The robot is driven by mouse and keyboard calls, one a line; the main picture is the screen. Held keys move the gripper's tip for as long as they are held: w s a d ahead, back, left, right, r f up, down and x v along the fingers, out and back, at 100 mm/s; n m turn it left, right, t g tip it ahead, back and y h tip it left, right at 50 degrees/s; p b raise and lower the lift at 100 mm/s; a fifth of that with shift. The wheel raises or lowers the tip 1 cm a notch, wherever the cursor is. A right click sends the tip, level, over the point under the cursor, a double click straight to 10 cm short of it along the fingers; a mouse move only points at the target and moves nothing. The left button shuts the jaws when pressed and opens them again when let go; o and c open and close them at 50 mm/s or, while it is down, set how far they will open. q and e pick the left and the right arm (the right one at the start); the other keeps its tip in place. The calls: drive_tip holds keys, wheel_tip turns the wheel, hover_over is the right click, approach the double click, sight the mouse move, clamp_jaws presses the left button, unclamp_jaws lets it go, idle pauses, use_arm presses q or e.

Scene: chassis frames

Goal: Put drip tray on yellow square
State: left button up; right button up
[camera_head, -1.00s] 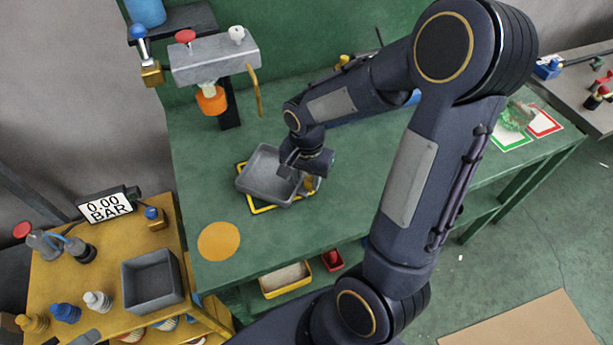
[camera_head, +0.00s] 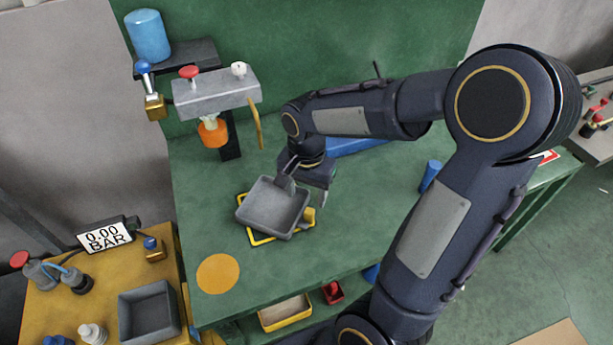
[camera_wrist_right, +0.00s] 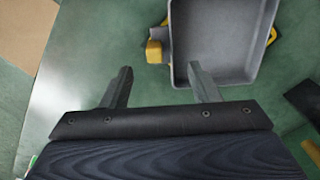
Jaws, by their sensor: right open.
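The drip tray (camera_head: 272,207) is a shallow grey open tray. It lies over the yellow square outline (camera_head: 258,239) on the green bench, turned at a slight angle to it. Yellow edges show at its left and front; the rest of the outline is mostly hidden. A small yellow block (camera_head: 309,216) is at the tray's right side. My right gripper (camera_head: 305,189) is open at the tray's far right corner. In the right wrist view one finger overlaps the edge of the tray (camera_wrist_right: 220,35) and the other is outside it; contact cannot be told. My left gripper is not in view.
An orange disc (camera_head: 218,273) marks the bench front left. A press-like fixture (camera_head: 215,92) stands behind the tray. A grey bin (camera_head: 148,312) sits on the yellow cart at left. A blue cylinder (camera_head: 430,175) stands to the right. The bench front middle is clear.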

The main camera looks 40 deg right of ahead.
wheel_tip(320, 180, up, 5)
drive_tip(key=s+a+n+t+y, duration=0.2)
drive_tip(key=s+a+n, duration=0.2)
drive_tip(key=s+n, duration=0.1)
drive_tip(key=s+a+r+n+t+y, duration=0.1)
drive_tip(key=s+a+n+t, duration=0.2)
drive_tip(key=s+n, duration=0.2)
drive_tip(key=s, duration=0.3)
drive_tip(key=shift+a+r+t+y, duration=0.25)
drive_tip(key=shift+a+t+y, duration=0.05)
drive_tip(key=shift+a+y, duration=0.1)
idle(0.5)
